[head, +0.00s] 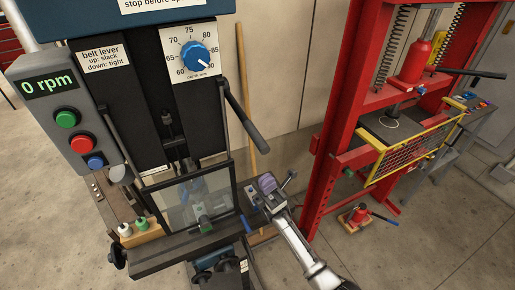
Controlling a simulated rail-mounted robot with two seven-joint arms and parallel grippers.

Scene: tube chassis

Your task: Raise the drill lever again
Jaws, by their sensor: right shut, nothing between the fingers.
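The drill lever (245,118) is a dark bar with a thick black grip on the right side of the drill press. It slopes down to the right, its grip end lowest. My right gripper (266,200) is below the lever's grip, beside the right edge of the clear guard. It is shut and empty, apart from the lever. Its fingertips are small and hard to make out. My left gripper is out of view.
The clear guard (182,203) hides part of the drill table. A control box (66,105) reading 0 rpm is at left. Small bottles (141,224) stand at lower left. A red press (335,100) stands at right. A wooden pole (245,75) leans behind the lever.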

